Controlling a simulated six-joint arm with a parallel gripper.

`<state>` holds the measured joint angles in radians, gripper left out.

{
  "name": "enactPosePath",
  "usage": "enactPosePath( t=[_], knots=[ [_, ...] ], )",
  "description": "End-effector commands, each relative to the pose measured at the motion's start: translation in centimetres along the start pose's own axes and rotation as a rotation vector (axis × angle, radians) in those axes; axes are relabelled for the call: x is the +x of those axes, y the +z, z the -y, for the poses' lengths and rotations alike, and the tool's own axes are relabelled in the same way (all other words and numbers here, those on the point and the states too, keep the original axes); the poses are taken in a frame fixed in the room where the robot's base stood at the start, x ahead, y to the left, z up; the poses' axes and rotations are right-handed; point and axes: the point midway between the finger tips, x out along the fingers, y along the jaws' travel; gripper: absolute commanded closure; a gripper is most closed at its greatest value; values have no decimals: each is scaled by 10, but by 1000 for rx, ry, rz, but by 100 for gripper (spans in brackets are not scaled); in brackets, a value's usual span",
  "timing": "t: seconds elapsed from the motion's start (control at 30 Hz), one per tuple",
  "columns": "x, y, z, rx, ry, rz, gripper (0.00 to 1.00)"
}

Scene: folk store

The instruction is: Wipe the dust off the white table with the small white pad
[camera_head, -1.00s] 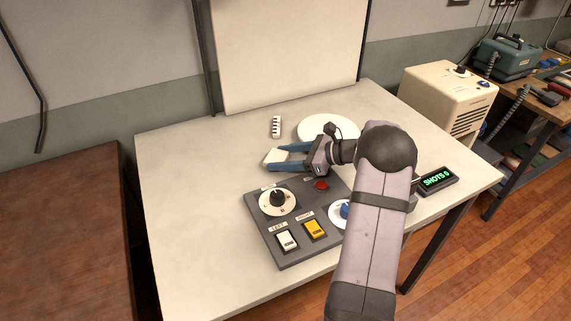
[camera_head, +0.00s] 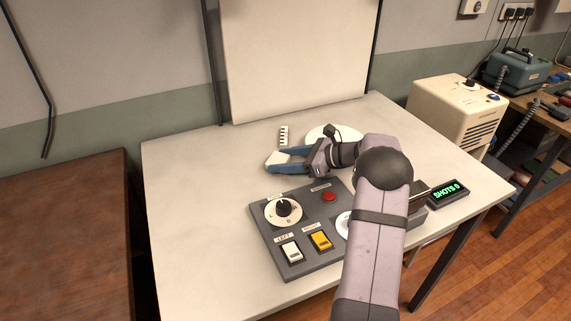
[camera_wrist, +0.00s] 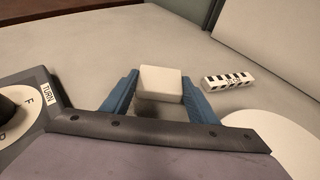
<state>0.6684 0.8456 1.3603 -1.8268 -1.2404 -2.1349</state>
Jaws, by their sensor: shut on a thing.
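My gripper (camera_head: 274,160) has blue fingers shut on the small white pad (camera_wrist: 161,82). The pad shows as a pale block between the fingertips in the wrist view; in the head view only a little of it shows. A shadow lies under it; I cannot tell whether it touches the tabletop. The gripper is over the middle of the white table (camera_head: 190,210), behind the dark control panel. No separate patch of dust is clear on the pale grey-white surface.
The control panel (camera_head: 268,238) with knob and switches is in front of the gripper. A black-striped white bar (camera_head: 284,135) lies behind it, and a round white plate (camera_head: 325,131) lies behind right. A "SHOTS" display (camera_head: 449,194) is at right. An upright white board (camera_head: 295,60) stands behind. The table's left side is clear.

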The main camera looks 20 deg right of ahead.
Motion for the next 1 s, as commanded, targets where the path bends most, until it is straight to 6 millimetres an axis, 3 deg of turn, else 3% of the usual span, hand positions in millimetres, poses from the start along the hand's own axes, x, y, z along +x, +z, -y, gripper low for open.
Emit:
enactPosePath(
  t=[0.57, 1.0],
  knots=[
    [1, -3, -1, -1, 0, -1, 67],
    [-18, -15, -21, 0, 1, -3, 67]
  ],
)
